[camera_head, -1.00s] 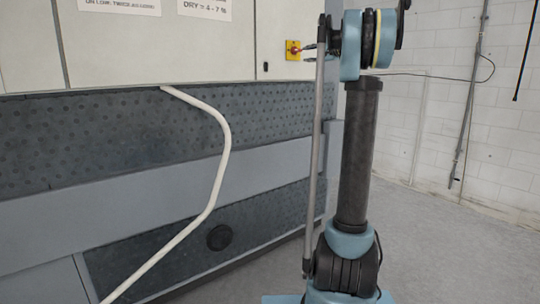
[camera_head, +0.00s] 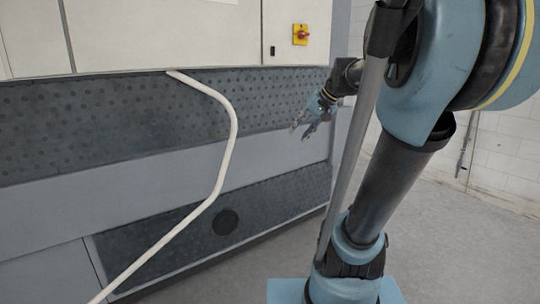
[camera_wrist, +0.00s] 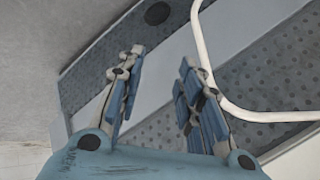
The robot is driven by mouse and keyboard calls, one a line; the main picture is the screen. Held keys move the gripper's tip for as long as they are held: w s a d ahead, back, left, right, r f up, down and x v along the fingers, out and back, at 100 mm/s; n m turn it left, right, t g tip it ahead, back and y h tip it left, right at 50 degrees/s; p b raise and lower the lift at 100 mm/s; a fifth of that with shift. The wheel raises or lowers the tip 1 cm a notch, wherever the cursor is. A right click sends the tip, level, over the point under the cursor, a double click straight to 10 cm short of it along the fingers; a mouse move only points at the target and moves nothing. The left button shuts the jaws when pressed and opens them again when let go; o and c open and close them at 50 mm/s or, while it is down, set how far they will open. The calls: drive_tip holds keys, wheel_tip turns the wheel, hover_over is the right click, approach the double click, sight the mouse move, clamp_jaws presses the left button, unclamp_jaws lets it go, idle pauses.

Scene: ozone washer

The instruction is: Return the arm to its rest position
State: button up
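My gripper (camera_head: 305,122) shows in the head view to the left of my arm, in front of the washer's dark perforated panel. Its fingers point left and down. In the wrist view my gripper (camera_wrist: 160,62) has its blue fingers spread apart with nothing between them. The gap looks onto the machine's grey side. My blue and black arm fills the right of the head view, leaning to the upper right, and its upper part is cut off by the picture edge.
The washer (camera_head: 150,160) fills the left and centre. A bent white pipe (camera_head: 232,130) runs down its front and also shows in the wrist view (camera_wrist: 205,65). A yellow and red switch (camera_head: 300,34) sits at upper right. Grey floor (camera_head: 470,220) is clear at right.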

drive_tip(key=s+d+f+n+g+h, duration=0.1)
drive_tip(key=s+d+f+h, duration=0.2)
drive_tip(key=s+f, duration=0.8)
drive_tip(key=s+d+f+n+g+h, duration=0.1)
drive_tip(key=s+d+f, duration=0.3)
drive_tip(key=s+f, duration=0.6)
wheel_tip(320, 180, down, 3)
drive_tip(key=shift+s+d+r+g+h, duration=0.15)
drive_tip(key=shift+s+d+g+h, duration=0.25)
drive_tip(key=shift+h, duration=0.5)
